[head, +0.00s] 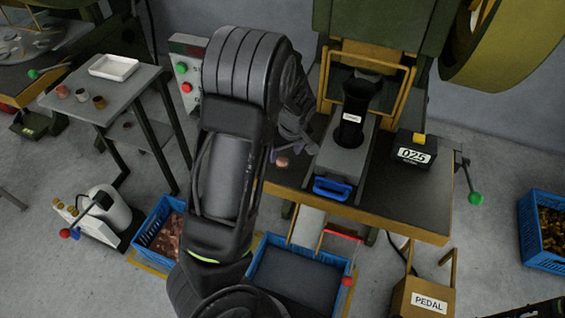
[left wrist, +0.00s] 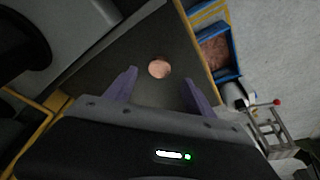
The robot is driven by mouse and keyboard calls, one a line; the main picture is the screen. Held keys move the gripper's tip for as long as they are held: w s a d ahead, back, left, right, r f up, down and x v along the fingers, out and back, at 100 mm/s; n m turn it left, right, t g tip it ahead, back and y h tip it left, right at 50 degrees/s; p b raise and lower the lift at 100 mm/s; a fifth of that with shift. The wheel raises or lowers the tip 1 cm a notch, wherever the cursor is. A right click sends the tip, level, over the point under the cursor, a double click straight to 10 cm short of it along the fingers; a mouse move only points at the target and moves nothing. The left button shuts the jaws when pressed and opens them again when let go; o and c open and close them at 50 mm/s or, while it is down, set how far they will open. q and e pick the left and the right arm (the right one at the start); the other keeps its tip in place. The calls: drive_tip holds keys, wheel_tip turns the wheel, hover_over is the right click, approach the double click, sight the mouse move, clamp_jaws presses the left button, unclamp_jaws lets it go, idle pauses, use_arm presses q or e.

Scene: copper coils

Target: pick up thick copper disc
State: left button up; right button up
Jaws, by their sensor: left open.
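The thick copper disc (left wrist: 159,68) is a round, flat, copper-coloured piece lying on the dark machine table (left wrist: 95,72) in the left wrist view. In the head view the disc (head: 281,162) shows small beside my left arm, partly hidden by the gripper. My left gripper (left wrist: 158,90) is open, with its two purple-grey fingers apart. The disc appears between and beyond the fingertips, and nothing is held. In the head view the left gripper (head: 290,150) is above the left part of the table. My right gripper is not in view.
The press die (head: 352,115) and a blue-handled part (head: 332,189) stand right of the disc. A black box (head: 411,150) marked 025 is further right. Blue crates (head: 544,206) stand on the floor. A side table (head: 120,95) holds a white tray and small cups.

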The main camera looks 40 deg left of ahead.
sight(282, 164)
use_arm(q)
drive_tip(key=p+x, duration=0.1)
drive_tip(key=x, duration=0.4)
drive_tip(key=shift+f, duration=0.15)
drive_tip(key=shift+c, duration=0.3)
clamp_jaws()
idle(0.6)
